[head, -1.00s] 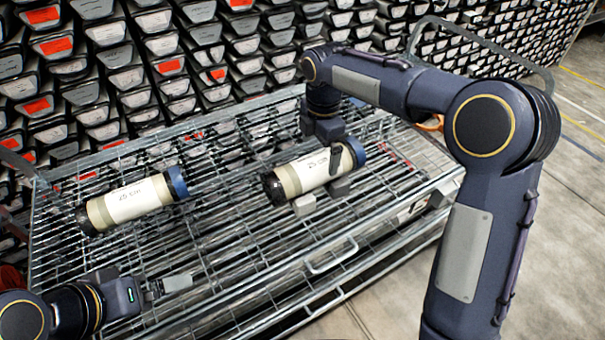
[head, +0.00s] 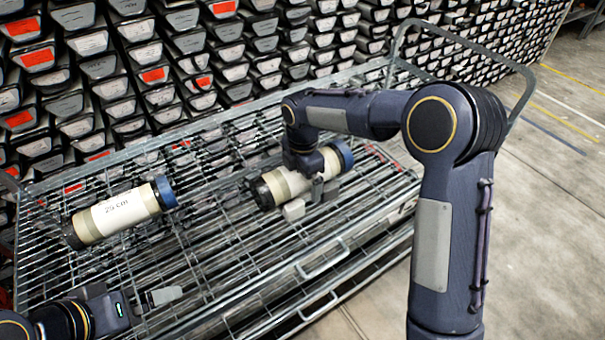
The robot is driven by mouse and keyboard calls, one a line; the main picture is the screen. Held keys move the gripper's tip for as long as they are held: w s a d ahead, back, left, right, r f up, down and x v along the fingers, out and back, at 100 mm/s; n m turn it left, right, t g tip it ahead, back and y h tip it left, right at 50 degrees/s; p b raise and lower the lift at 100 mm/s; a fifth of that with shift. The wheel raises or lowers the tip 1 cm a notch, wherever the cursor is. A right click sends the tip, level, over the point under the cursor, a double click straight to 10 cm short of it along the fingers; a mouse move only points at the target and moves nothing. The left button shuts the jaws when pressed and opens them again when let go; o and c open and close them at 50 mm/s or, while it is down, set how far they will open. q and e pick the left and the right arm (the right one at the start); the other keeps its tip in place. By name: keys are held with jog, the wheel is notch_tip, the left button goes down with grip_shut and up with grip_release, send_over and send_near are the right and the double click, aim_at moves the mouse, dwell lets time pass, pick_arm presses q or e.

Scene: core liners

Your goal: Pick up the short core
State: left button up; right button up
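Two pale cylindrical cores with dark and blue ends lie on the wire-mesh cart. The left core (head: 118,213) has a white label that seems to read 25 cm. The right core (head: 279,186) lies partly under my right gripper (head: 311,201), which covers its middle and label. I cannot tell from their looks which is shorter. My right gripper points down over the right core; its two grey fingertips show apart at the near side. Contact is unclear. My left gripper (head: 162,296) is low at the left, over the mesh and away from both cores; its finger gap is unclear.
The cart (head: 226,268) has a raised metal rim and a tall handle (head: 520,75) at its right. Racks of core trays (head: 210,45) with grey and red ends stand close behind. Open concrete floor (head: 550,230) lies to the right.

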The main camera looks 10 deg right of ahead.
jog(key=c, duration=1.9)
jog(key=shift+w+r, duration=0.1)
jog(key=shift+r, duration=0.05)
jog(key=shift+c, duration=0.2)
